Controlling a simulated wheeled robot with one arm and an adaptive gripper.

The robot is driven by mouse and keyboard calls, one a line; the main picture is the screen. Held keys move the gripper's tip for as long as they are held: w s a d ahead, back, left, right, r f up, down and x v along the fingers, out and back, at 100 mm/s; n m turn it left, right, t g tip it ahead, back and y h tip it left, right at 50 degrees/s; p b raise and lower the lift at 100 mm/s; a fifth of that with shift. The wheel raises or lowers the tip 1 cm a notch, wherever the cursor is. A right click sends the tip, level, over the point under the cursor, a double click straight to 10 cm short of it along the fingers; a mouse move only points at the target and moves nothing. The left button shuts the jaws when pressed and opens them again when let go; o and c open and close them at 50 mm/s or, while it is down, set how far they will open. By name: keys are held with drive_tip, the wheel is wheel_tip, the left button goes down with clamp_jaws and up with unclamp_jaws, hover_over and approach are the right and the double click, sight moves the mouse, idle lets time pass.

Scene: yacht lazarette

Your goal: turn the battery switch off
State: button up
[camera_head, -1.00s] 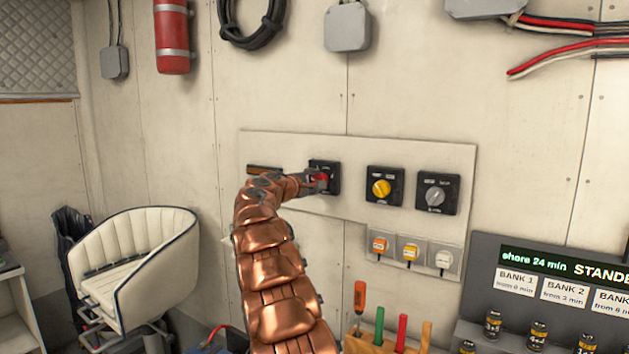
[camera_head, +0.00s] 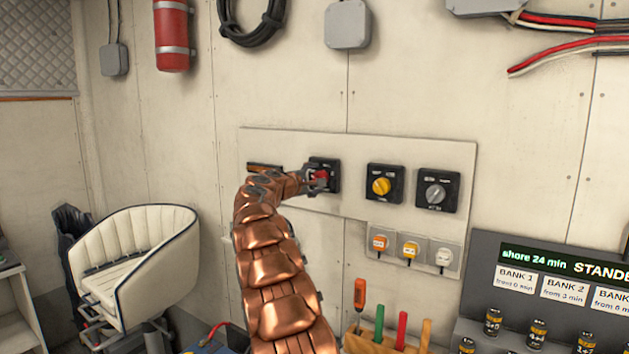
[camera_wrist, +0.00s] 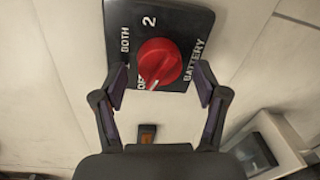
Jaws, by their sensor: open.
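The battery switch is a black plate (camera_wrist: 195,25) with a round red knob (camera_wrist: 159,63). The wrist view shows the words BOTH, 2 and BATTERY on it, plus partly covered letters that look like OFF at lower left. A small pale mark on the knob's lower edge lies near those letters. In the head view the red knob (camera_head: 320,177) is partly hidden by my gripper (camera_head: 317,181). My gripper (camera_wrist: 160,84) is open, with one finger on each side of the knob's lower part. Gaps show between fingers and knob.
The same wall panel (camera_head: 290,143) carries a yellow-knob switch (camera_head: 381,186) and a grey-knob switch (camera_head: 436,193) to the right. A tool rack (camera_head: 385,345), a battery display (camera_head: 560,262) and a white chair (camera_head: 140,250) stand lower down.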

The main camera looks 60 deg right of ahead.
drive_tip(key=a, duration=1.2)
drive_tip(key=shift+s+r, duration=0.2)
drive_tip(key=shift+r, duration=0.25)
drive_tip(key=s+a+f+m+y, duration=0.1)
drive_tip(key=s+a+f+y, duration=0.4)
drive_tip(key=a, duration=1.3)
drive_tip(key=s+a+f+m+g+y, duration=0.1)
drive_tip(key=s+a+f+y, duration=0.5)
drive_tip(key=s+a+f, duration=0.8)
drive_tip(key=s+a+f+m+g+y, duration=0.1)
drive_tip(key=s+a+f+y, duration=0.5)
drive_tip(key=s+a+f, duration=0.4)
drive_tip(key=s+a, duration=0.2)
drive_tip(key=a, duration=0.4)
drive_tip(key=s+a, duration=0.3)
drive_tip(key=a, duration=0.3)
drive_tip(key=shift+s+a+f, duration=0.15)
drive_tip(key=shift+s+a, duration=0.1)
drive_tip(key=shift+a, duration=0.15)
